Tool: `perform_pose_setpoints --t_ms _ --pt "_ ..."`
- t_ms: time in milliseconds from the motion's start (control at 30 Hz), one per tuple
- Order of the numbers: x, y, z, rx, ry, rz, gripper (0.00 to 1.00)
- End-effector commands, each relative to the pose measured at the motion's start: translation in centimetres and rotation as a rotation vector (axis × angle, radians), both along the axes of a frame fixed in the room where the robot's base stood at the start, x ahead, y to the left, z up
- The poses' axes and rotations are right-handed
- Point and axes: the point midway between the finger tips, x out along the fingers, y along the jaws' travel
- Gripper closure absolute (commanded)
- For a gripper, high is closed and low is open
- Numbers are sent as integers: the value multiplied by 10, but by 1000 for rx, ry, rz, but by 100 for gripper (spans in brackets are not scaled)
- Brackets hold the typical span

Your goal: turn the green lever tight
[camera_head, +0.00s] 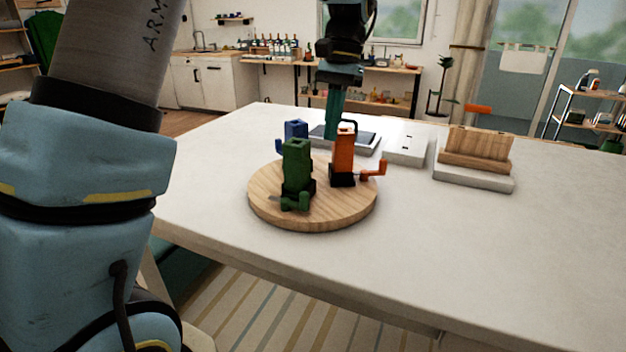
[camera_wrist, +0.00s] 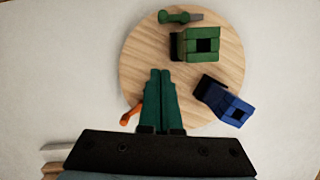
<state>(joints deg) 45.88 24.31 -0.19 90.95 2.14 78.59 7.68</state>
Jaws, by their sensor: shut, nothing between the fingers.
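A green block (camera_head: 297,165) stands upright on a round wooden board, with a small green lever (camera_head: 296,202) low on its near side. In the wrist view the green block (camera_wrist: 197,44) has a square opening on top, and the green lever (camera_wrist: 174,16) lies beside it near the board's upper edge, with a grey-brown piece at its end. My gripper (camera_head: 332,137) points down above the far part of the board, behind the green block. Its teal fingers are together and empty in the wrist view (camera_wrist: 162,72), apart from the green lever.
The round board (camera_head: 335,212) also bears an orange block (camera_head: 343,148) with an orange lever (camera_head: 374,171) and a blue block (camera_head: 296,129). A wooden rack (camera_head: 477,150) on a pale base stands right. White table is clear at front right.

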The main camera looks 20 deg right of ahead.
Motion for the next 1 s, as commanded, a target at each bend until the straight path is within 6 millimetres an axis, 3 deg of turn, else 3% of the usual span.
perform_pose_setpoints --t_ms 167,533,733,1000 --pt "-4 5 -22 4 4 0 100" --pt "-15 20 -94 5 5 0 100" --pt "-31 43 -92 2 1 2 100" --pt "-37 52 -94 0 0 1 100"
